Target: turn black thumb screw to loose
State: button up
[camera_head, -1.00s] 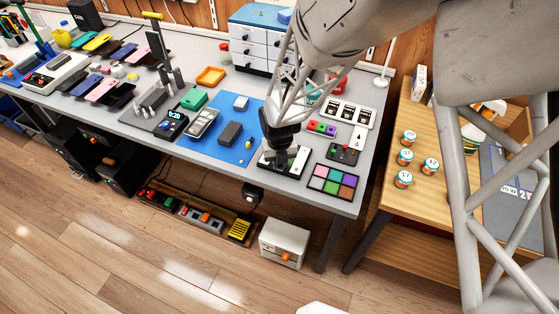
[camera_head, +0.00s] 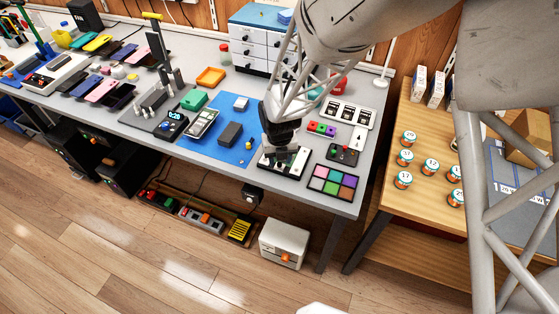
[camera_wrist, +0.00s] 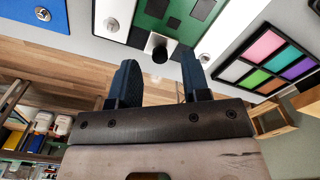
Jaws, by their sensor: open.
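The black thumb screw (camera_wrist: 160,53) shows in the wrist view as a dark round end on a short silver post, at the edge of a green board (camera_wrist: 170,22). My gripper (camera_wrist: 159,66) is open, with one dark blue finger on each side of the screw in the picture. Gaps show on both sides, and I see no contact. The height between the fingertips and the screw is hard to tell. In the head view my gripper is over the black-and-white fixture (camera_head: 296,163) at the bench's front, and hides the screw.
A colour-swatch tray (camera_head: 332,184) lies right of the fixture, with a small dark box (camera_head: 343,153) behind it. A blue mat (camera_head: 217,149) with a grey block (camera_head: 230,134) is to the left. Silver knobs (camera_wrist: 42,14) stand on the fixture's white parts.

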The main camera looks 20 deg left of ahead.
aim_at(279, 164)
jog(key=shift+r, duration=2.85)
